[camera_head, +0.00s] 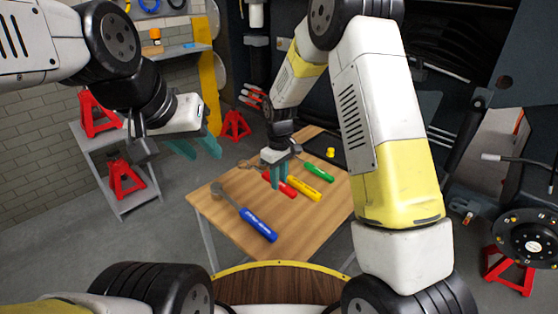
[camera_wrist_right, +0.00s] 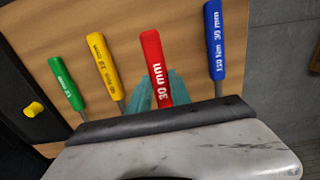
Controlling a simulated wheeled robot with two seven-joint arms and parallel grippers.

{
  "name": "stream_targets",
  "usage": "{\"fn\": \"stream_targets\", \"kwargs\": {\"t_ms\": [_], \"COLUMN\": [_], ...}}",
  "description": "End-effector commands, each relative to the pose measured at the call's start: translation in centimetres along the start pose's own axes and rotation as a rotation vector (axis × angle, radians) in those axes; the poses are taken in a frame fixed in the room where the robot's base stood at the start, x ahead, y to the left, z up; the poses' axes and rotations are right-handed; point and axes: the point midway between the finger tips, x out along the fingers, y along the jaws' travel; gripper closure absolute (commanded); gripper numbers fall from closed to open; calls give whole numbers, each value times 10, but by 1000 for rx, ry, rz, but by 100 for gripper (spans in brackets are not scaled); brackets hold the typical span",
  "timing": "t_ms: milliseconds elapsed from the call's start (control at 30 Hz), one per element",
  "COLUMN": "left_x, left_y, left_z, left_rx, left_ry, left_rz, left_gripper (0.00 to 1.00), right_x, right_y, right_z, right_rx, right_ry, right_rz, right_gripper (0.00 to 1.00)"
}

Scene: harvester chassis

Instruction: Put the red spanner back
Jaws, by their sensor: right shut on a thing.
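The spanner's head is mostly hidden by the gripper. I cannot tell whether the spanner touches the table. My left gripper (camera_head: 197,147) is open and empty, its fingers apart, left of the table.
On the wooden table (camera_head: 228,233) lie a blue-handled tool (camera_head: 259,225), a yellow one (camera_head: 304,188), a green one (camera_head: 318,172) and a small yellow piece (camera_head: 330,153). A grey shelf cart (camera_head: 134,200) with red jack stands (camera_head: 125,178) stands left.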

Motion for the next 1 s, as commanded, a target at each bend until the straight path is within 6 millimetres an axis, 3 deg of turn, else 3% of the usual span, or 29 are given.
{"fn": "stream_targets", "kwargs": {"t_ms": [400,1000], "left_x": [0,0], "left_y": [0,0], "left_z": [0,0], "left_rx": [0,0], "left_ry": [1,0], "left_rz": [0,0], "left_gripper": [64,64], "right_x": [-2,54], "right_y": [0,-1], "right_z": [2,2], "right_rx": [1,0], "right_ry": [3,0], "right_rz": [1,-1], "right_gripper": [100,100]}}
